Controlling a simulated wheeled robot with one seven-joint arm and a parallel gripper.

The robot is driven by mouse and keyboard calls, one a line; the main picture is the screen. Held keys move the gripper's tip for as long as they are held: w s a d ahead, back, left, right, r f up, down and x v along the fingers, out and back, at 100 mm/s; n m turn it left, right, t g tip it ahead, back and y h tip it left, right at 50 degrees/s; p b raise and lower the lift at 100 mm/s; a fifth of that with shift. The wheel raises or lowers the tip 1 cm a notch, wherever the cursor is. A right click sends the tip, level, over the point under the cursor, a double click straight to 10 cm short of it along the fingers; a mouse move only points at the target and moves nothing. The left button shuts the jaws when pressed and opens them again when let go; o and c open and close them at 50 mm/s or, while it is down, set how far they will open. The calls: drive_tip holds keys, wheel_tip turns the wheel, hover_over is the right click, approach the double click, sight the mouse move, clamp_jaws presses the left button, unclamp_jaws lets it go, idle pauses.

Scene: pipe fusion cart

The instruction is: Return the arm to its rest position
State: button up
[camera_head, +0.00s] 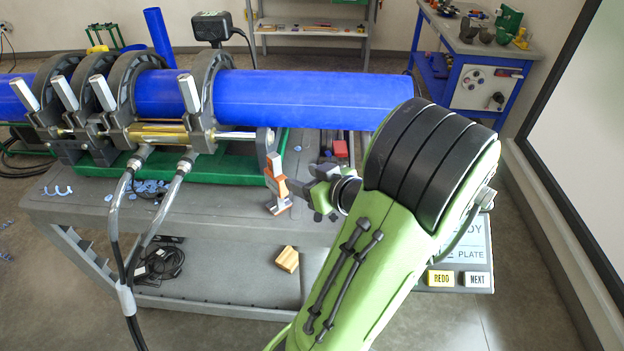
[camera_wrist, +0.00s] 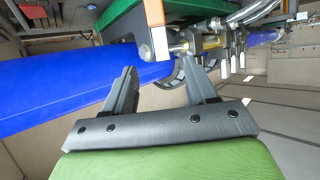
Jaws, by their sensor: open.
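My arm (camera_head: 400,215), green with black bands, rises across the right half of the head view. In the wrist view my gripper (camera_wrist: 160,68) has its two dark fingers spread apart, with nothing held between them. In the head view the arm hides much of its far end, and I cannot clearly make out the fingers there. An orange, white and grey tool (camera_head: 277,185) stands on the cart's top, left of the arm's far end. Its orange and white part (camera_wrist: 155,28) shows beyond the fingers in the wrist view.
A blue pipe (camera_head: 310,98) lies in the grey clamps of the fusion machine (camera_head: 205,100), behind the arm. Hoses (camera_head: 118,225) run down in front. A wooden block (camera_head: 287,259) lies on the cart's lower shelf (camera_head: 225,275). A workbench (camera_head: 480,75) stands at the back right.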

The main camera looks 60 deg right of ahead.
drive_tip(key=shift+v, duration=1.05)
drive_tip(key=w+a+n+g+y+p, duration=0.1)
drive_tip(key=w+a+n+g+y, duration=0.2)
drive_tip(key=a, duration=0.5)
drive_tip(key=w+a+n+g+y+p, duration=0.1)
drive_tip(key=w+a+n+g+y, duration=0.15)
drive_tip(key=w+a, duration=0.5)
drive_tip(key=s+a+r+p, duration=0.1)
drive_tip(key=s+a+r, duration=0.3)
drive_tip(key=a, duration=0.3)
drive_tip(key=s+a+r+m+g+p, duration=0.1)
drive_tip(key=s+a+r, duration=0.2)
drive_tip(key=s+a, duration=0.2)
drive_tip(key=shift+s+a+r+p, duration=0.2)
drive_tip(key=shift+a+r+p, duration=0.2)
drive_tip(key=shift+a, duration=0.6)
drive_tip(key=shift+g+h, duration=0.25)
